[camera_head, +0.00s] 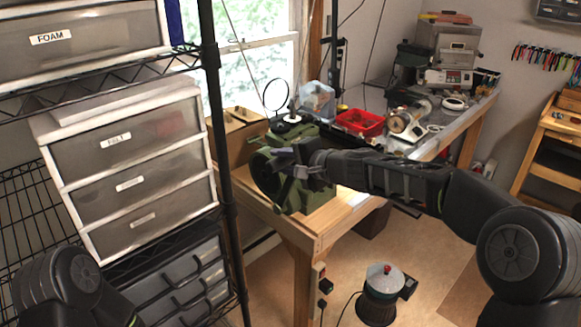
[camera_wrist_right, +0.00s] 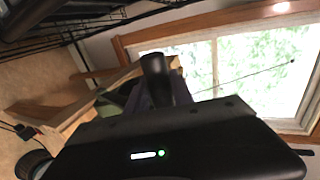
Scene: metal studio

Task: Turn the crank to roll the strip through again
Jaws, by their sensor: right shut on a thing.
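The green rolling mill (camera_head: 305,196) stands on the corner of the wooden bench, partly hidden behind my right gripper. My right gripper (camera_head: 286,163) is at the near side of the mill, shut on the crank handle. In the right wrist view a dark rounded handle (camera_wrist_right: 156,68) stands up at the gripper's jaws. The rest of the crank is hard to make out against the dark gripper. I cannot make out the strip. My left arm shows at the bottom left of the head view, but its gripper is out of the picture.
A wire shelf with drawer units (camera_head: 130,180) stands close on the left, its black post near the bench. A round magnifier (camera_head: 277,95) and a red tray (camera_head: 360,122) are behind the mill. A pot-like device (camera_head: 379,298) stands on the floor.

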